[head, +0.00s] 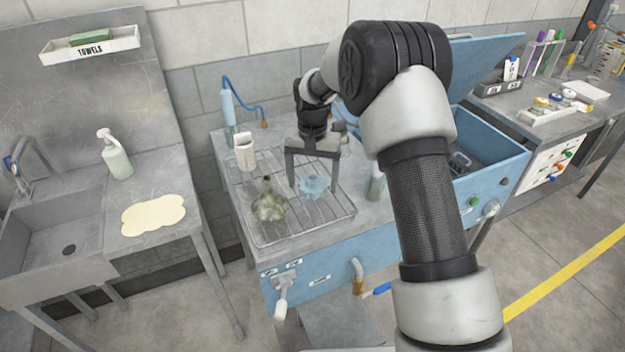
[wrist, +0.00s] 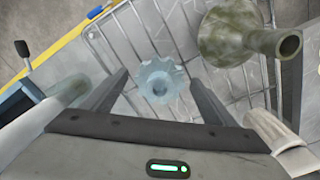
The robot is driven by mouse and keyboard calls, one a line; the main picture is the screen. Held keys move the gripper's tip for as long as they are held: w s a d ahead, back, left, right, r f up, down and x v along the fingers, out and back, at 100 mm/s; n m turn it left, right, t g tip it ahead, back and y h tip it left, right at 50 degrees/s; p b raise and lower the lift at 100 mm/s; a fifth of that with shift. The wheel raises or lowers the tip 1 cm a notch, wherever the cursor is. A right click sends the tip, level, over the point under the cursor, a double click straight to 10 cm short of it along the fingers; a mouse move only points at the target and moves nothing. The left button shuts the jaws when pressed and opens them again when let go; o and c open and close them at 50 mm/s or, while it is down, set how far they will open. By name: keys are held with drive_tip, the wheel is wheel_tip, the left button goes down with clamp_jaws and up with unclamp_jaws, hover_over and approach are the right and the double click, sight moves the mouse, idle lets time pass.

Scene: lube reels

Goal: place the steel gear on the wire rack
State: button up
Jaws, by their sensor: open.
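The steel gear (head: 314,186), pale blue-grey and toothed with a centre hole, lies on the wire rack (head: 306,231) near its right side. In the wrist view the gear (wrist: 160,84) shows between the fingers, over the rack's wires (wrist: 110,42). My gripper (head: 313,178) points down over the gear with its fingers apart, one on each side of it. In the wrist view my gripper (wrist: 159,80) is open, and I see bare space between each finger and the gear. Nothing is gripped.
A mottled green funnel-shaped piece (head: 268,204) stands on the rack left of the gear. A white container (head: 244,153) is at the rack's back left. A pale bottle (head: 376,186) stands right of the rack. A blue open-lidded basin (head: 495,165) is further right.

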sight(312, 178)
wheel_tip(312, 178, up, 12)
drive_tip(key=s+d+r+t, duration=0.2)
drive_tip(key=s+d+r, duration=0.2)
drive_tip(key=s+r, duration=0.5)
drive_tip(key=s+d+r+n+t, duration=0.1)
drive_tip(key=s+d, duration=0.3)
drive_tip(key=s, duration=0.8)
drive_tip(key=s+d+r+n+t, duration=0.1)
drive_tip(key=s+d, duration=0.3)
drive_tip(key=s, duration=0.8)
drive_tip(key=shift+r+n+t, duration=0.3)
drive_tip(key=shift+r+t, duration=0.35)
drive_tip(key=shift+t, duration=0.15)
